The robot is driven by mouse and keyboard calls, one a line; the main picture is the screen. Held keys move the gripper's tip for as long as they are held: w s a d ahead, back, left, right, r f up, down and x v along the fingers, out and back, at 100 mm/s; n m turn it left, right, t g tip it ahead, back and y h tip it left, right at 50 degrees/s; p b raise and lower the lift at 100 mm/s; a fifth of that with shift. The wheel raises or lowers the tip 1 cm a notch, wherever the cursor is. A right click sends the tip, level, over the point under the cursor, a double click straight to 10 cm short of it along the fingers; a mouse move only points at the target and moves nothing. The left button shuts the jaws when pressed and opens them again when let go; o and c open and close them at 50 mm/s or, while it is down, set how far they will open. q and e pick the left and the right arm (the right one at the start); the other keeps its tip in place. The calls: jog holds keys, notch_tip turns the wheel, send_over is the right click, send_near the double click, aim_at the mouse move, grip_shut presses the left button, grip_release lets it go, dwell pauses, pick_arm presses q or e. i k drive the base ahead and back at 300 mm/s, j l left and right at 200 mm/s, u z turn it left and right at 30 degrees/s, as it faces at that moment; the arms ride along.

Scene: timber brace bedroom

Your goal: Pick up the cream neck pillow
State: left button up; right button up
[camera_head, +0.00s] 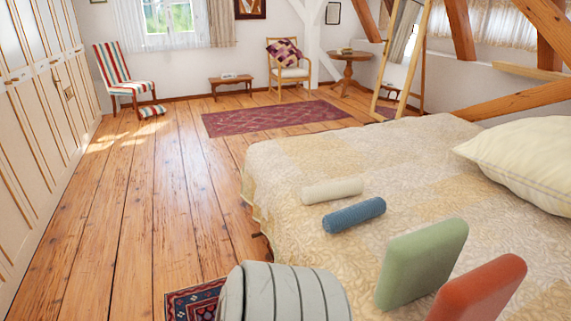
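A cream neck pillow (332,190), shaped like a small bolster, lies on the near left part of the bed (400,160). A blue bolster (354,215) lies just in front of it, slightly to the right. The cream pillow is in full view with nothing on top of it. Neither of my grippers is in view.
A green cushion (421,262) and a red cushion (482,290) stand near the bed's front. A large cream pillow (525,163) lies at right. A grey ribbed rounded object (283,295) fills the bottom centre. The wooden floor (150,215) left of the bed is clear.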

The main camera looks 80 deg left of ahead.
aim_at(320, 194)
jog(key=u, duration=2.4)
jog(key=z, duration=0.45)
jog(key=i+j+z, duration=0.3)
jog(key=j, duration=0.25)
jog(key=i+j+z, duration=0.3)
jog(key=j, duration=0.4)
jog(key=i+j+z, duration=0.15)
jog(key=i+j, duration=0.1)
jog(key=j, duration=0.1)
